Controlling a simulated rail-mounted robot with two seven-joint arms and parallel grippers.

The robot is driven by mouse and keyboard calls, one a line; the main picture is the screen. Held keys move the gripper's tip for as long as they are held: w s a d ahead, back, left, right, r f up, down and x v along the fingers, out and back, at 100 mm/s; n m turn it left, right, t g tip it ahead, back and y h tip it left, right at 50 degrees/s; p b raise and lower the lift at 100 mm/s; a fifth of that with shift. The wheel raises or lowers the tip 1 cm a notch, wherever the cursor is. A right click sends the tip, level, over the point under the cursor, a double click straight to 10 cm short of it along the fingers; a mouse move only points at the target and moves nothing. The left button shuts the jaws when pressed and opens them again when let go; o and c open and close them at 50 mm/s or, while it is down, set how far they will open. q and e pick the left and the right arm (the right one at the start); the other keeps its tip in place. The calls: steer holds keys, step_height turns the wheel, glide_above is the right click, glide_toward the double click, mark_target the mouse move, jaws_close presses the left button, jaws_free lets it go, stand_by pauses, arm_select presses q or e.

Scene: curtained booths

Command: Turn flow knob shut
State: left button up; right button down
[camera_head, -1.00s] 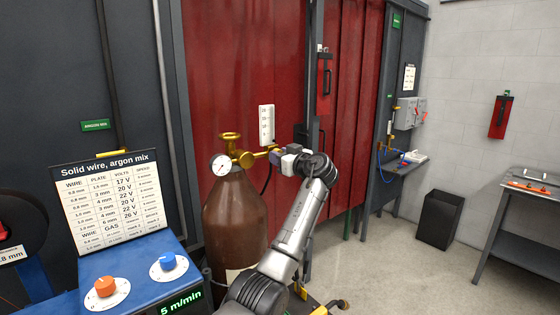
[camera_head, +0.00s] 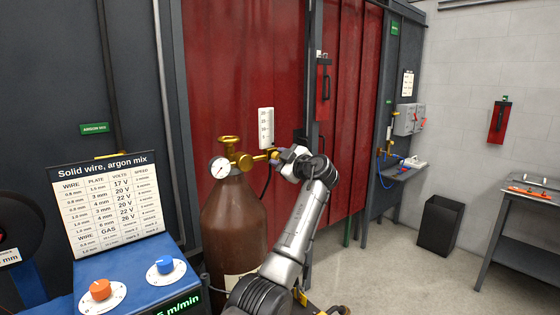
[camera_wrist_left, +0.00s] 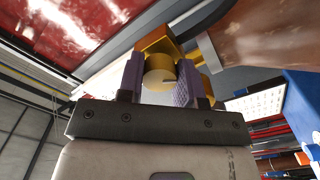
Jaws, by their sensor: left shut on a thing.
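A brown gas cylinder (camera_head: 233,217) stands before the red curtain. On its top is a brass regulator (camera_head: 245,160) with a round white gauge (camera_head: 220,168) on the left and a valve wheel (camera_head: 228,140) above. My left gripper (camera_head: 277,155) is at the right end of the brass stem. In the left wrist view its two purple-grey fingers (camera_wrist_left: 160,82) are shut on the yellow flow knob (camera_wrist_left: 158,70), one on each side. In the head view the gripper largely hides the knob. My right gripper is not in view.
A white flow scale (camera_head: 266,128) stands just above the stem, close to the gripper. A blue welding machine (camera_head: 125,275) with an orange and a blue dial and a settings chart (camera_head: 112,205) is at the lower left.

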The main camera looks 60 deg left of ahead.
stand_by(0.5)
arm_select(q)
steer(key=o, duration=0.9)
steer(key=shift+o, duration=0.2)
steer(key=shift+d, duration=0.15)
steer(key=w+d, duration=0.1)
steer(key=d, duration=1.2)
steer(key=shift+w+d, duration=0.25)
steer(key=shift+w, duration=0.05)
